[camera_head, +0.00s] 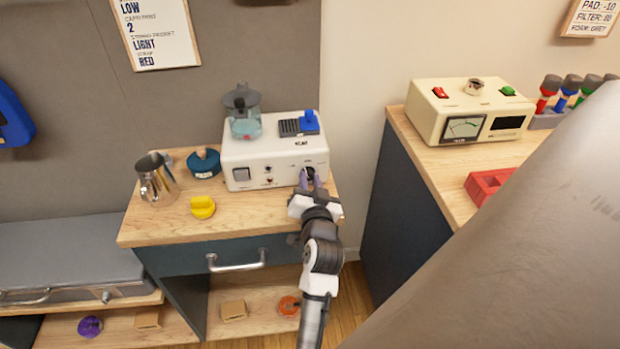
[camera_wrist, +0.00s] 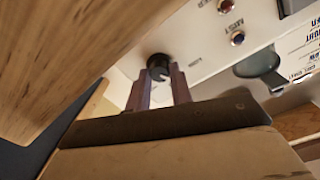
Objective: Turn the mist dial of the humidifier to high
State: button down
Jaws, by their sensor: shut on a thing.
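The humidifier (camera_head: 276,160) is a white box with a clear tank (camera_head: 243,115) on top, standing on the wooden cabinet top. Its front panel also shows in the wrist view (camera_wrist: 208,45). The black mist dial (camera_wrist: 159,66) sits on the front panel, at its right end in the head view (camera_head: 308,173). My gripper (camera_head: 308,184) reaches the panel from the front. In the wrist view its two purple-grey fingers (camera_wrist: 160,86) are shut on the dial, one on each side. The dial's setting mark is too small to read.
A steel pitcher (camera_head: 156,180), a teal round object (camera_head: 204,163) and a yellow object (camera_head: 203,207) stand left of the humidifier. A cream meter box (camera_head: 470,108) and a red tray (camera_head: 486,186) are on the right counter. A drawer handle (camera_head: 237,262) sticks out below.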

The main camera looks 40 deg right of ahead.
jog(key=shift+m, duration=0.5)
jog(key=c, duration=1.2)
grip_release()
jog(key=shift+c, duration=0.2)
jog(key=b+v, duration=0.3)
jog(key=v, duration=1)
jog(key=shift+s+a, duration=0.25)
jog(key=shift+s, duration=0.1)
